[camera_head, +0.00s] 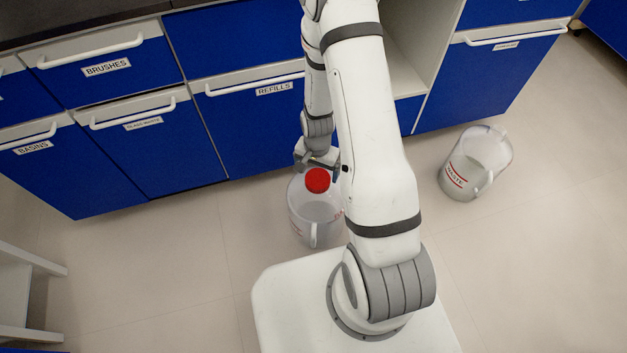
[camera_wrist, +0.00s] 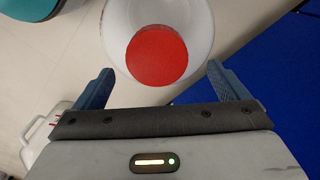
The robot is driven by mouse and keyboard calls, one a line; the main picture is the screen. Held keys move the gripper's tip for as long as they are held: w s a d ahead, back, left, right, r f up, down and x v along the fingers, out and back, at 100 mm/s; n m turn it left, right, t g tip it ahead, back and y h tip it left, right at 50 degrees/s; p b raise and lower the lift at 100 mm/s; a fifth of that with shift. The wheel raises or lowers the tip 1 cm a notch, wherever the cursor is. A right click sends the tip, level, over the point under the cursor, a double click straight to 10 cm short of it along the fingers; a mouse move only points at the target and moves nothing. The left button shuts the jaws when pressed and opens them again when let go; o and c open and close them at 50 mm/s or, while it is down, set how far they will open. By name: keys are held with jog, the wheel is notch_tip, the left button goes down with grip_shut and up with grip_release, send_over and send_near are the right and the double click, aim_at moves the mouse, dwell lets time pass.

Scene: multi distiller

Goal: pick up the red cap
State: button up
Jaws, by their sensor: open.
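The red cap (camera_head: 317,180) sits on top of a translucent jug (camera_head: 303,212) that stands on the floor in front of the blue cabinets. In the wrist view the red cap (camera_wrist: 157,56) shows as a round disc over the pale jug (camera_wrist: 203,22). My gripper (camera_wrist: 160,82) is open, with one blue-grey finger to each side of the cap's near edge. The cap lies mostly beyond the fingertips in that view, and nothing is between the fingers' bases. In the head view my gripper (camera_head: 322,166) is beside the cap, partly hidden by my arm.
A second jug marked WASTE (camera_head: 475,163) stands on the floor at the right. Blue cabinets with white handles (camera_head: 240,110) line the back, close behind the capped jug. A white stand (camera_head: 25,290) is at the left edge. The floor (camera_head: 150,255) at front left is clear.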

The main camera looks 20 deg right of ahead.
aim_at(318, 178)
notch_tip(318, 178, down, 5)
jog(key=shift+s+d+r+b, duration=0.15)
jog(key=shift+r+b, duration=0.05)
jog(key=shift+b, duration=0.7)
jog(key=shift+r, duration=0.1)
jog(key=shift+c, duration=0.4)
jog(key=c, duration=0.9)
